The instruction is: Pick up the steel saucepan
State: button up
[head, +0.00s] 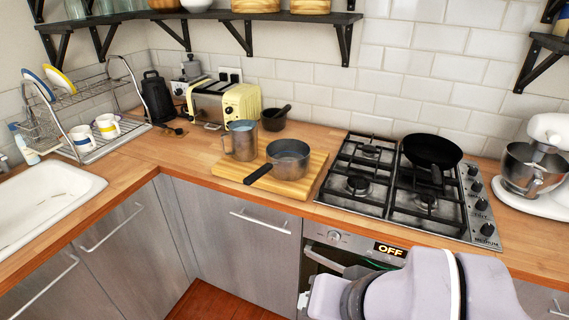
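The steel saucepan (289,159) stands upright on a wooden cutting board (234,176) on the counter, left of the hob. Its dark handle (258,174) points toward the front left, over the board. The inside looks empty as far as I can see. My pale arm shows at the bottom right, in front of the oven and well below and right of the saucepan. I cannot make out any gripper fingers in the head view, and nothing touches the saucepan.
A steel jug (241,140) stands close behind and left of the saucepan. A dark mortar (273,119) and a yellow toaster (225,102) are behind. The gas hob (389,187) with a black frying pan (433,150) is to the right. A shelf (205,15) hangs above.

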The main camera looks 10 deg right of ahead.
aim_at(288, 159)
jog(key=i+j+z, duration=0.5)
jog(key=j+z, duration=0.25)
jog(key=j, duration=0.2)
jog(key=i+j+z, duration=0.25)
jog(key=j, duration=0.15)
